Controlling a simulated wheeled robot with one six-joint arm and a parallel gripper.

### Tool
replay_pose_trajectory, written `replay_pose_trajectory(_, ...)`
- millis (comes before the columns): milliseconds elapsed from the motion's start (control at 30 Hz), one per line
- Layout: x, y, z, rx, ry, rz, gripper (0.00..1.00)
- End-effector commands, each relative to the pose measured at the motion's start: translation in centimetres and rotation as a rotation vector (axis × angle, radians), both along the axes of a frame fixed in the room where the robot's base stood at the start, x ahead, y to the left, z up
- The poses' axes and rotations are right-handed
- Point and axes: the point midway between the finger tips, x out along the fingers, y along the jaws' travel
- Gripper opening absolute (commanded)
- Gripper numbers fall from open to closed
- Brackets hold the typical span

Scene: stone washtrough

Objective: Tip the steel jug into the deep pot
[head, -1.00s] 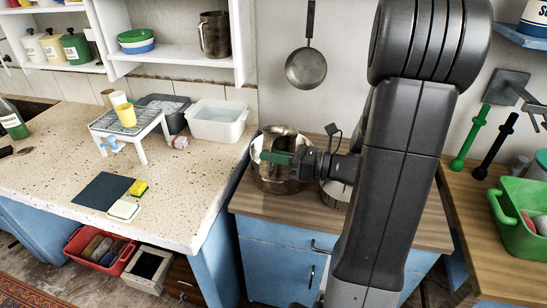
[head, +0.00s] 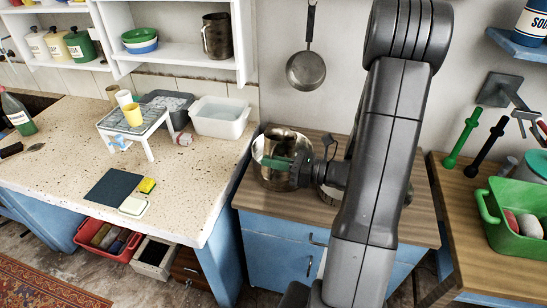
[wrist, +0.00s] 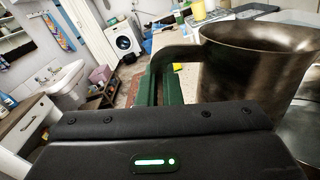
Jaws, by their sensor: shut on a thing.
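My gripper (head: 278,163) has green fingers shut on the handle of the steel jug (head: 288,144). In the wrist view the jug (wrist: 258,68) is large at the right, looks close to upright, and its curved handle (wrist: 185,55) runs to the green fingers (wrist: 160,85). The deep pot (head: 268,176) is shiny metal and stands on the wooden counter. In the head view the jug overlaps the pot's opening; the fingers and jug hide part of its rim. Whether jug and pot touch, I cannot tell.
Another metal vessel (head: 335,192) stands right of the pot, partly behind my arm. A ladle-like pan (head: 306,70) hangs on the wall behind. The speckled worktop (head: 190,190) lies left, with a white basin (head: 219,116). A green tub (head: 515,215) stands right.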

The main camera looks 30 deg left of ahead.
Motion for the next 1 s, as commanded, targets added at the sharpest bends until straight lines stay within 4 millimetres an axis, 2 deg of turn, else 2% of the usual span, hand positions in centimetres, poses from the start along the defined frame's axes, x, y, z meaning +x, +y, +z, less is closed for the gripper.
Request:
replay_pose_trajectory(200,-0.1,0.0,-1.9,0.022,-0.096,0.0,0.0)
replay_pose_trajectory(500,-0.2,0.0,-3.2,0.051,-0.229,0.0,0.0)
replay_pose_trajectory(1000,-0.2,0.0,-3.2,0.061,-0.273,0.0,0.0)
